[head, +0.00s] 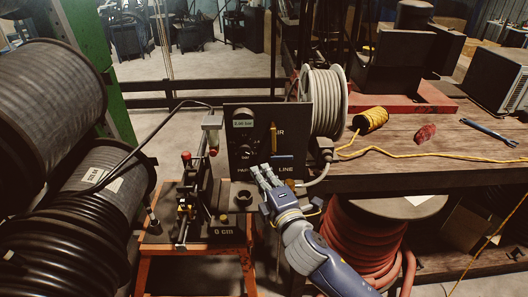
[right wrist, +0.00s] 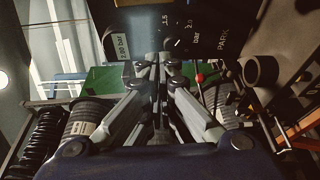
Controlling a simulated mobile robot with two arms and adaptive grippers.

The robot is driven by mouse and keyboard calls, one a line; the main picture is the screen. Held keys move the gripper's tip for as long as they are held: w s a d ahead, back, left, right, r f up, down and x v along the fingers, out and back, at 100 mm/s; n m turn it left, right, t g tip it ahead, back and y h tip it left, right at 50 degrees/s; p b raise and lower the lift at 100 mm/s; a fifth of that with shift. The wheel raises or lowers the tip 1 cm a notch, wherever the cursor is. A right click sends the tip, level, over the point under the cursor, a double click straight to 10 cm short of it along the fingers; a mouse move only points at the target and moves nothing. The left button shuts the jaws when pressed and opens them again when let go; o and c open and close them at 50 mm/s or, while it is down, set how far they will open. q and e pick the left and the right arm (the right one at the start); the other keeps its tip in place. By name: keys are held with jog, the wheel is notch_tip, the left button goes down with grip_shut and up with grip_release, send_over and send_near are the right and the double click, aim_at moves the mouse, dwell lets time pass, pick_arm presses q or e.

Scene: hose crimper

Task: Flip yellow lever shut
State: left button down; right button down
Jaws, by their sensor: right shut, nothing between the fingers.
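The yellow lever (head: 273,135) stands upright on the black control panel (head: 240,165), beside the lettering that ends in "IR". A blue lever (head: 283,157) lies level below it. My right gripper (head: 262,174) is in front of the lower part of the panel, below and slightly left of the yellow lever and apart from it. Its fingers are shut with nothing between them, as the right wrist view (right wrist: 152,64) also shows. I cannot make out the yellow lever in the right wrist view. My left gripper is not in view.
A crimping stand with a red-tipped post (head: 212,140) is left of the panel. A white hose reel (head: 324,100) is close on the right. Large black hose reels (head: 50,95) fill the left side. The wooden bench (head: 450,150) holds yellow cord (head: 371,120) and a wrench (head: 488,131).

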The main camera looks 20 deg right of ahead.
aim_at(273, 137)
jog(key=w, duration=0.3)
jog(key=w+p, duration=0.1)
jog(key=w, duration=0.3)
jog(key=w+p, duration=0.1)
jog(key=w, duration=0.2)
jog(key=shift+w+a, duration=0.2)
jog(key=shift+a, duration=0.05)
jog(key=d, duration=0.1)
jog(key=s+d+p, duration=0.1)
jog(key=d+p, duration=0.1)
jog(key=d, duration=0.1)
jog(key=shift+s, duration=0.25)
jog(key=shift+a+f, duration=0.1)
jog(key=shift+a, duration=0.05)
jog(key=shift+w, duration=0.1)
